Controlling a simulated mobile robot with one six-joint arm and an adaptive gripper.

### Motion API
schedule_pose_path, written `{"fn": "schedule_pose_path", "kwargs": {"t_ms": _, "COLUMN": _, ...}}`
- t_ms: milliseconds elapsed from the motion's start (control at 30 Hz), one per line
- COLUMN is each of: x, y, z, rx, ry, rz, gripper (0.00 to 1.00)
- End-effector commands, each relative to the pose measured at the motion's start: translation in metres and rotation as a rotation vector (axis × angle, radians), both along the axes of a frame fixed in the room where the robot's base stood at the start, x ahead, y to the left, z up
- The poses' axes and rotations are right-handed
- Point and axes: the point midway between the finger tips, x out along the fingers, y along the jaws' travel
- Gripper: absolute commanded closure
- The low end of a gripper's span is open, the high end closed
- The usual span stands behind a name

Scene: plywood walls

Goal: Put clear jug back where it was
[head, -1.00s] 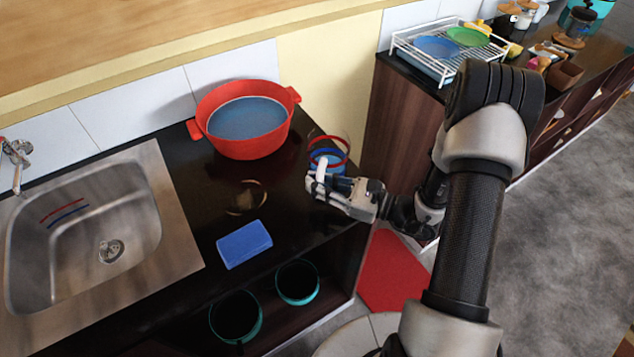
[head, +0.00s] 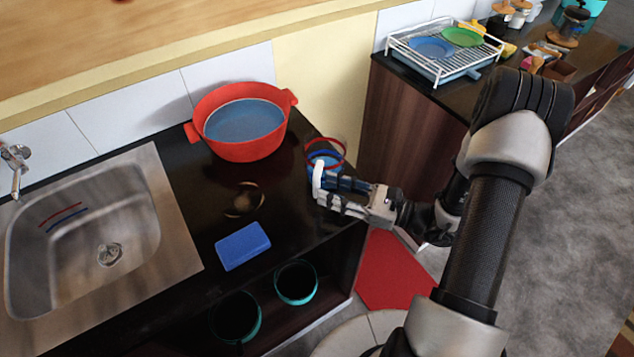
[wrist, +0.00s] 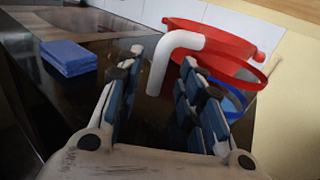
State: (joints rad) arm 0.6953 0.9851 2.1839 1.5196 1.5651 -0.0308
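The clear jug (head: 325,153) stands upright at the right end of the dark counter. Its see-through body shows mainly by a red rim ring, a blue ring and a white handle (head: 318,178). In the wrist view its rings (wrist: 232,88) are at the right, partly behind my right finger, and the white handle (wrist: 178,45) lies just ahead, between the finger lines. My gripper (head: 330,190) is at the handle side of the jug; in the wrist view its fingers (wrist: 163,62) are spread apart with nothing clamped. Whether a finger touches the handle, I cannot tell.
A red pot (head: 240,150) stands behind the jug to the left. A blue sponge-like block (head: 243,246) lies near the counter front. A steel sink (head: 120,215) is at left, with red and blue arcs inside. A dish rack (head: 440,62) stands on the far counter.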

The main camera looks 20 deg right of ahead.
Motion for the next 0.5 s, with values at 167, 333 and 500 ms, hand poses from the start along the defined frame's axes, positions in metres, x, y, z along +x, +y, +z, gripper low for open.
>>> {"fn": "schedule_pose_path", "kwargs": {"t_ms": 167, "x": -0.023, "y": -0.032, "z": 0.001, "rx": 0.000, "ry": 0.000, "rz": -0.005, "gripper": 0.66}}
{"fn": "schedule_pose_path", "kwargs": {"t_ms": 333, "x": -0.037, "y": -0.050, "z": 0.001, "rx": -0.001, "ry": -0.001, "rz": -0.001, "gripper": 0.66}}
{"fn": "schedule_pose_path", "kwargs": {"t_ms": 500, "x": -0.044, "y": -0.050, "z": 0.008, "rx": -0.029, "ry": -0.012, "rz": 0.039, "gripper": 0.66}}
